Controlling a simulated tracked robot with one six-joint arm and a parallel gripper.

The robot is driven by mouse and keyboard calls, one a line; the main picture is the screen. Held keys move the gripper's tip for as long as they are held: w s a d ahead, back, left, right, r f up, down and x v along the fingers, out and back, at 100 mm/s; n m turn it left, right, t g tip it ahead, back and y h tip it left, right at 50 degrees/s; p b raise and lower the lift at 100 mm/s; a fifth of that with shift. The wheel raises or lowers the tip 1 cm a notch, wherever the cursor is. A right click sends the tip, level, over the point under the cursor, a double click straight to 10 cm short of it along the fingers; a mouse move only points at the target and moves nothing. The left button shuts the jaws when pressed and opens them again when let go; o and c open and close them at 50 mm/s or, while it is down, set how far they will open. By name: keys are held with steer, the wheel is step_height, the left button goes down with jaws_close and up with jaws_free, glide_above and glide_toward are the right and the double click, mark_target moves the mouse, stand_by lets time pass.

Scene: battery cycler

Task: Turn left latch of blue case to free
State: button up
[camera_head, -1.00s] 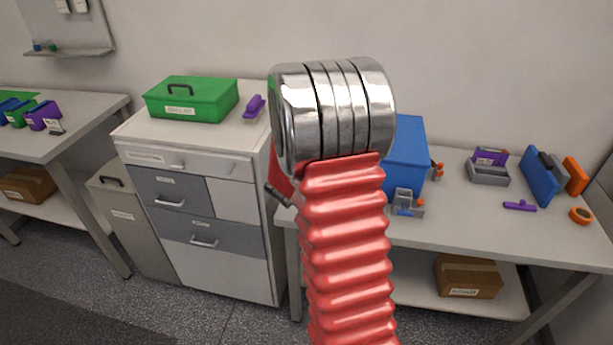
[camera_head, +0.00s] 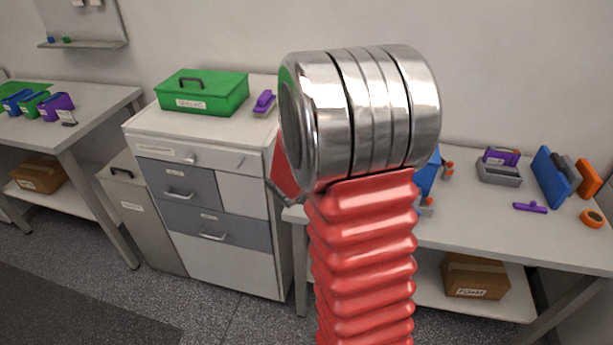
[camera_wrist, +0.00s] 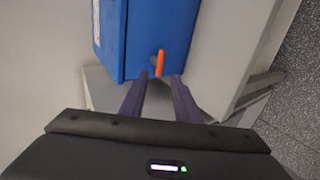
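The blue case (camera_head: 428,176) stands on the right bench, mostly hidden behind my red arm and metal joint in the head view. In the wrist view the blue case (camera_wrist: 150,28) fills the top centre. One orange latch (camera_wrist: 160,62) points up on its near side; I cannot tell from this view alone whether it is the left one. My gripper (camera_wrist: 157,80) is open, its two dark fingers on either side of the latch's line, with the latch between and just ahead of the tips. No contact is visible. The gripper is hidden in the head view.
A grey drawer cabinet (camera_head: 240,262) with a green case (camera_head: 202,95) and purple object (camera_head: 264,102) stands left of the bench (camera_head: 480,238). A grey holder (camera_head: 500,174), purple tool (camera_head: 530,207) and orange ring (camera_head: 592,218) sit to the right. Some bench top there is free.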

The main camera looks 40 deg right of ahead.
steer(key=v, duration=0.8)
steer(key=shift+s+a, duration=0.1)
steer(key=shift+a, duration=0.05)
stand_by(0.5)
steer(key=a+f+m+y, duration=0.1)
steer(key=a+m+y, duration=0.7)
steer(key=a, duration=1.1)
steer(key=s+a+r, duration=0.3)
steer(key=s+r, duration=0.2)
steer(key=s, duration=0.4)
steer(key=s+a+r+g+y, duration=0.1)
steer(key=s+a+r, duration=0.3)
steer(key=s, duration=0.5)
steer(key=shift+a+r, duration=0.25)
steer(key=shift+r, duration=0.35)
